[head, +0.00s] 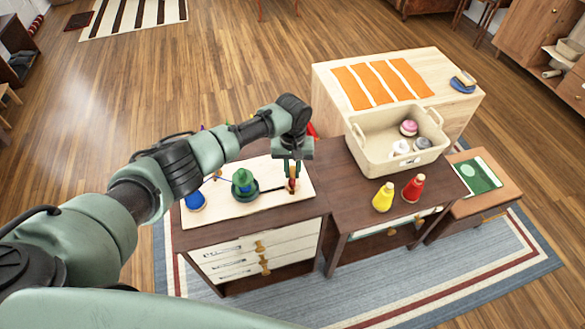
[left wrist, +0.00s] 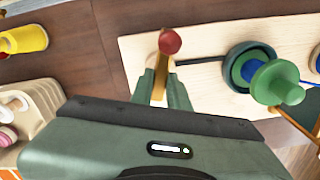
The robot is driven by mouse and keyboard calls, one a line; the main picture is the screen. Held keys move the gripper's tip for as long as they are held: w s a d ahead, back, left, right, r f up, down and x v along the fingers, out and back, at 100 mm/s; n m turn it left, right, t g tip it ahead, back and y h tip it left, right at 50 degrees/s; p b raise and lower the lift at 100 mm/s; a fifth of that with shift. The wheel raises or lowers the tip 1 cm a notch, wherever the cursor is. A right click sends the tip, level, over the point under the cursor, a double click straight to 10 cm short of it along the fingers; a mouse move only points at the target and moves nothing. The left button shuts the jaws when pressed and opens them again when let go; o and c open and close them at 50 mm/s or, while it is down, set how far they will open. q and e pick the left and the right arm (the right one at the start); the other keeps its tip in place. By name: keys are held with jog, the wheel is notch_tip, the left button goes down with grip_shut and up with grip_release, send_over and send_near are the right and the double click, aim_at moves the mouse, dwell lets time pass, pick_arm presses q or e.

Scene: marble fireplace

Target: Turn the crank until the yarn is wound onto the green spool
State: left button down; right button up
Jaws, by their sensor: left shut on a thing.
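The green spool (head: 243,178) stands upright on a dark round base on a pale board (head: 270,202). In the left wrist view the green spool (left wrist: 276,82) shows a blue band low around it. A blue yarn cone (head: 195,201) stands at the board's left, partly hidden by my arm. The crank (head: 292,186) is at the board's right, with a red knob (left wrist: 170,42) and a tan wooden part; a dark bar runs from it toward the spool base. My left gripper (head: 292,168) is shut on the crank. It also shows in the left wrist view (left wrist: 163,88). My right gripper is out of view.
A beige bin (head: 372,153) with several yarn balls stands right of the board. Yellow (head: 383,197) and red (head: 413,188) cones stand in front of it. Orange strips (head: 382,84) lie on a wooden cabinet behind. My left arm covers the board's back left.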

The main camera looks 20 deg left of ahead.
pick_arm(q)
jog(key=m+p, duration=0.1)
jog(key=m, duration=0.4)
jog(key=shift+m, duration=0.3)
jog(key=m, duration=1)
jog(key=shift+w+m, duration=0.1)
jog(key=shift+m, duration=0.3)
jog(key=shift+r+m, duration=0.1)
jog(key=shift+m, duration=2.2)
jog(key=c, duration=1.4)
grip_release()
jog(key=shift+o, duration=0.2)
